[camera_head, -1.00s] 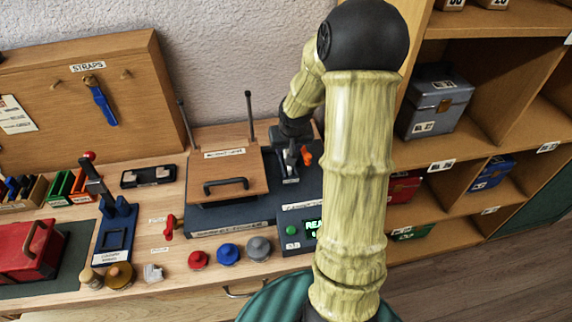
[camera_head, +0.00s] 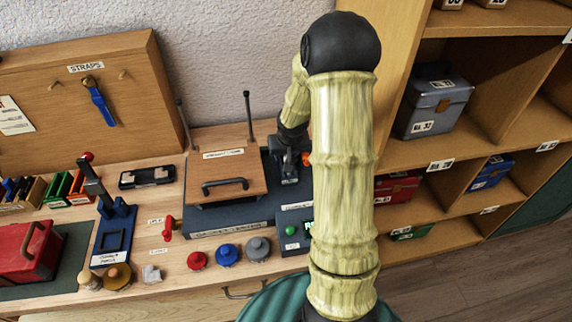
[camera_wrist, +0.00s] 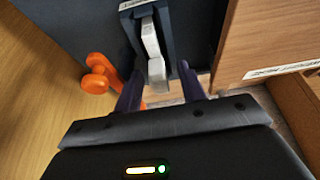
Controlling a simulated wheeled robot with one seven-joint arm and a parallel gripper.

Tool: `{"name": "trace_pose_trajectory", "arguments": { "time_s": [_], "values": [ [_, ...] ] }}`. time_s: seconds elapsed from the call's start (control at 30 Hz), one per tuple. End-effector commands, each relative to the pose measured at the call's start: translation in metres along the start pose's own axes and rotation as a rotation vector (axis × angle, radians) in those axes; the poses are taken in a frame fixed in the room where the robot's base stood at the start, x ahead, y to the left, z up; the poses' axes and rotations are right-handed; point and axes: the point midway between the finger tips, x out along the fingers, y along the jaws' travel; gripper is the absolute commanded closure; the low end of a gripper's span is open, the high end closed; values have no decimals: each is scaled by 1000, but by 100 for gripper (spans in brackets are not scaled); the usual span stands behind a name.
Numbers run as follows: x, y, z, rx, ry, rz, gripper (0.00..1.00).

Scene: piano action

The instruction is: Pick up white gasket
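No part shows clearly as a ring-shaped white gasket. A light grey-white upright piece (camera_wrist: 152,42) sits in a dark blue holder (camera_wrist: 170,25) in the wrist view; I cannot tell if it is the gasket. My gripper (camera_wrist: 160,70) is open, its two dark fingers apart on either side of that piece's near end. I cannot tell whether they touch it. In the head view my gripper (camera_head: 290,152) is over the dark fixture right of the wooden-lidded box, partly hidden by my arm. A small whitish item (camera_head: 151,273) lies at the bench's front edge.
An orange knobbed part (camera_wrist: 97,75) stands close left of my fingers. The wooden lid (camera_head: 226,178) with a black handle is beside the fixture. Red (camera_head: 197,260), blue (camera_head: 228,255) and grey (camera_head: 258,249) knobs stand along the front. Shelves (camera_head: 470,150) rise at right.

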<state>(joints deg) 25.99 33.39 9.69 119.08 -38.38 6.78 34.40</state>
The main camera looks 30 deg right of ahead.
Motion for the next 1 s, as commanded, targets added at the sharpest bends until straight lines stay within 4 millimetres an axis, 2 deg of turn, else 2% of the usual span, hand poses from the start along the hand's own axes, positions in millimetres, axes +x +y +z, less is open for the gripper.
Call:
{"name": "trace_pose_trajectory", "arguments": {
  "time_s": [0.03,0.2,0.57,1.0],
  "values": [
    [0,0,0,0,0,0,70],
    [0,0,0,0,0,0,100],
    [-3,0,-1,0,0,0,100],
    [-40,-1,-17,-3,0,-1,100]
  ]
}}
